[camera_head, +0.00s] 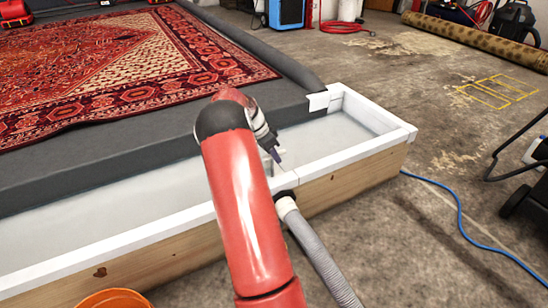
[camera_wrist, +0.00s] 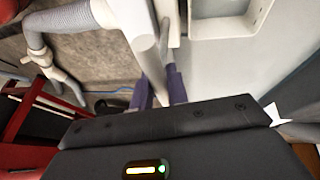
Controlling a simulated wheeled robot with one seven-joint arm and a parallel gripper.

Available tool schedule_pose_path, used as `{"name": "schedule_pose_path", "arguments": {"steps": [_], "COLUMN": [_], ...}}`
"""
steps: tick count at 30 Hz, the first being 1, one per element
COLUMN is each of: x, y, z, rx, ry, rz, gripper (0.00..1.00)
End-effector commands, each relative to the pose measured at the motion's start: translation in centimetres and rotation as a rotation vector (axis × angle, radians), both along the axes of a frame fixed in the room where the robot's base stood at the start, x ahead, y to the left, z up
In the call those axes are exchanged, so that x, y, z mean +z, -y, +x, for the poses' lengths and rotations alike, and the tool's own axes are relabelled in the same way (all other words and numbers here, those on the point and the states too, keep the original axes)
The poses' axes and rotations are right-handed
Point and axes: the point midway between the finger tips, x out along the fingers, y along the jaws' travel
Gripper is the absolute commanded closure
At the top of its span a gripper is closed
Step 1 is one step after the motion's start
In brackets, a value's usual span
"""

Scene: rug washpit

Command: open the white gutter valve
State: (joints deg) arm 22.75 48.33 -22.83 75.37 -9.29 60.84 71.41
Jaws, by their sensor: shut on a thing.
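The white gutter valve (camera_wrist: 136,28) shows in the wrist view as a thick white pipe-like part with a thinner white piece beside it. My gripper (camera_wrist: 160,90) has its purple fingers shut on a white part of the valve, seemingly its handle. In the head view my gripper (camera_head: 276,157) is at the inner side of the white gutter (camera_head: 350,154), near its front wall. My red arm hides most of the valve there. How far the valve is turned cannot be told.
A grey hose (camera_head: 318,250) runs from the gutter's wooden front. A patterned red rug (camera_head: 120,60) lies on the dark platform behind. An orange bucket (camera_head: 113,298) is at the lower left. A blue cable (camera_head: 462,220) crosses the open concrete floor at right.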

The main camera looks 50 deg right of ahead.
Motion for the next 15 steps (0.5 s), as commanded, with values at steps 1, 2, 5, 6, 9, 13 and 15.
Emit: {"name": "schedule_pose_path", "arguments": {"steps": [1,2,5,6,9,13,15], "x": [-0.05,-0.06,-0.08,-0.09,-0.09,-0.1,0.04], "y": [-0.02,-0.02,-0.02,-0.02,-0.01,-0.01,-0.05], "z": [0.07,0.07,0.05,0.05,0.04,0.02,0.07], "rx": [0.002,0.002,0.001,0.001,0.001,0.001,0.001], "ry": [0.0,0.0,0.0,0.0,0.001,0.0,0.001], "rz": [-0.001,-0.001,-0.001,-0.001,0.0,0.0,0.0], "gripper": [1.0,0.82,0.68,0.63,0.62,0.62,0.62]}}
